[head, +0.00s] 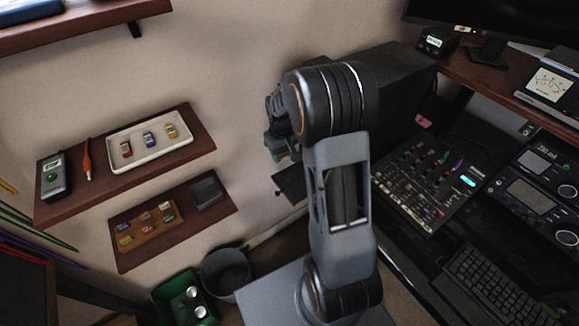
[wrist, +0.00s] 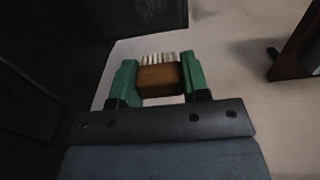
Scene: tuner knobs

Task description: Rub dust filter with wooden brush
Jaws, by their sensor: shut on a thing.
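My gripper (wrist: 158,82) has green fingers and is shut on the wooden brush (wrist: 160,78). The brush has a brown wooden body, and its pale bristles point away from my gripper. In the head view my gripper (head: 279,148) is partly hidden behind my arm, in front of the wall, and the brush cannot be made out there. The brush is held in the air, with no contact visible. I cannot pick out the dust filter for certain in either view.
A large dark cabinet (head: 389,95) stands behind my arm. Left are two wooden wall shelves, the upper with a white tray (head: 186,150). A mixer (head: 427,181) lies right. Open space lies before the wall.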

